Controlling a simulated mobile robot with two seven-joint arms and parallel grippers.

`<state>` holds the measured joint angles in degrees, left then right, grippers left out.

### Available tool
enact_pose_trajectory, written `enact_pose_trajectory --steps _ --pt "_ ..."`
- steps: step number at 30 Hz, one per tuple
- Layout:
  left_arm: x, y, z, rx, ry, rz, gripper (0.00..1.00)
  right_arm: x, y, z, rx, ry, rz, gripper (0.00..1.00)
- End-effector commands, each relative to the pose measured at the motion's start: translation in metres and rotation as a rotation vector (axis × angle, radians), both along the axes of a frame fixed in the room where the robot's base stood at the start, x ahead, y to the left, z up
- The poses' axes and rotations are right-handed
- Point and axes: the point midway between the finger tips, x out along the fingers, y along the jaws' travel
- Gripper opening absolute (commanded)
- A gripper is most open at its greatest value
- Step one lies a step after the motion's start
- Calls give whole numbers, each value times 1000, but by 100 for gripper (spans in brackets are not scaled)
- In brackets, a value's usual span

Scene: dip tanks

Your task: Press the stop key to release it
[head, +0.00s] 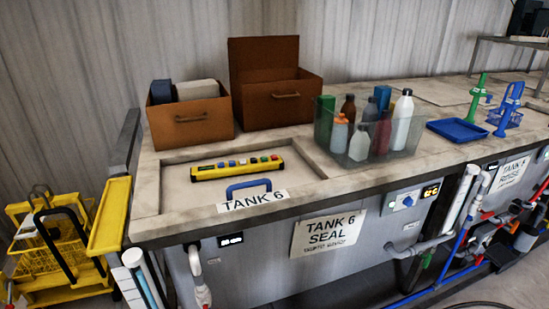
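A yellow key bar (210,173) with a row of small coloured keys lies on the Tank 6 lid (180,200), behind the lid's blue handle (249,189). A red key (275,157) is at the right end of the row, with green and blue keys to its left. The labels are too small to read, so I cannot tell for sure which is the stop key or whether it is pressed in. Neither of my grippers is in view.
Behind the bar stand two brown boxes (190,122) (280,100), one with its lid raised. A clear bin (400,165) of bottles stands to the right, then a blue tray (457,130). A yellow basket cart (45,250) is at the left. The lid around the bar is clear.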

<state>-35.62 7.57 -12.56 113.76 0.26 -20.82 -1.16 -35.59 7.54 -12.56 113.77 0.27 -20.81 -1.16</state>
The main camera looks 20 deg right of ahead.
Motion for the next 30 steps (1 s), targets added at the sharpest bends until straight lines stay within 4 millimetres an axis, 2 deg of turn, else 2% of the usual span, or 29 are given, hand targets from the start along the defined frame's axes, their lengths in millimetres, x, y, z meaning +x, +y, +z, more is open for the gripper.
enact_pose_trajectory --steps 1,5,30 --pt "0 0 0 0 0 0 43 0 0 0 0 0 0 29" --pt "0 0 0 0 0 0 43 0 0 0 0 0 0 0" --pt "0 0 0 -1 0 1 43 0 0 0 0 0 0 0"
